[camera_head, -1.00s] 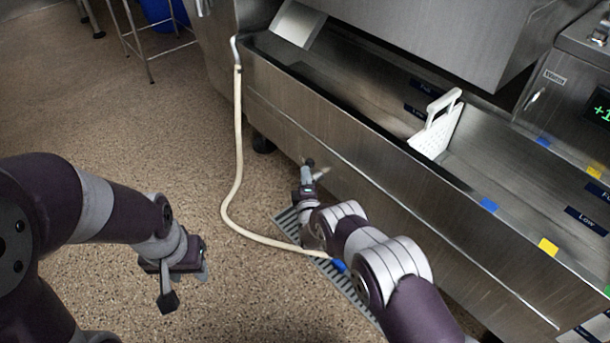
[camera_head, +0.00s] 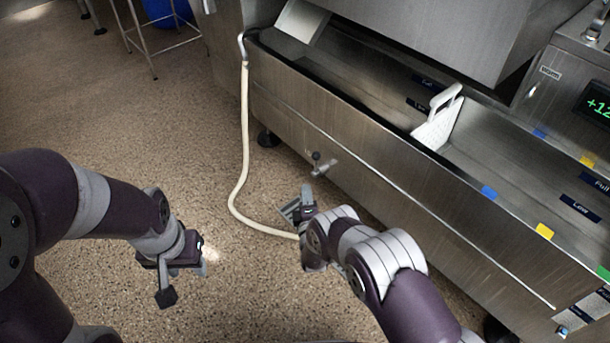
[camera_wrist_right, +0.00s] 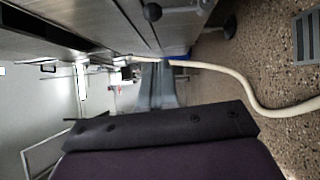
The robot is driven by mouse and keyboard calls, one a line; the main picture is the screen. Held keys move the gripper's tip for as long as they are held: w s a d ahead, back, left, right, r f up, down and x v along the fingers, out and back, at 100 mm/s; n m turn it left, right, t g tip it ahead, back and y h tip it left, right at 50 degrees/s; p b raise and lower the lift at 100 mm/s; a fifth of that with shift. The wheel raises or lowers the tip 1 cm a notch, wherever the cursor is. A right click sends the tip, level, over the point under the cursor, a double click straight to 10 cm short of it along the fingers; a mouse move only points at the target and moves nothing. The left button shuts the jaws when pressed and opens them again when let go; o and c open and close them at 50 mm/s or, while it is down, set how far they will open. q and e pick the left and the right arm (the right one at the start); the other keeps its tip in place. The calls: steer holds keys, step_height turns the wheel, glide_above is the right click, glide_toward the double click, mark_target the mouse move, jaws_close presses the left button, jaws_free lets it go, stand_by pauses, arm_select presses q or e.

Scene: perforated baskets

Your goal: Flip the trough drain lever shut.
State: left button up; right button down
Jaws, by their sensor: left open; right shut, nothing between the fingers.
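The drain lever (camera_head: 320,165) is a small metal fitting with a dark round knob on the front wall of the steel trough (camera_head: 400,195). I cannot tell whether it is set open or shut. Its knob (camera_wrist_right: 152,12) seems to show at the top of the right wrist view. My right gripper (camera_head: 306,196) is shut and empty, just below and slightly left of the lever in the head view, apparently apart from it. Its fingers (camera_wrist_right: 157,88) also show in the wrist view. My left gripper (camera_head: 184,278) is open and empty over the floor, well away from the lever.
A cream hose (camera_head: 243,150) hangs from the trough's left end and curves over the floor behind my right gripper. A floor drain grate (camera_wrist_right: 307,40) shows in the wrist view. A white perforated divider (camera_head: 438,120) stands in the trough.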

steer(key=s, duration=0.3)
steer(key=shift+s+f+p, duration=0.2)
steer(key=shift+p, duration=0.2)
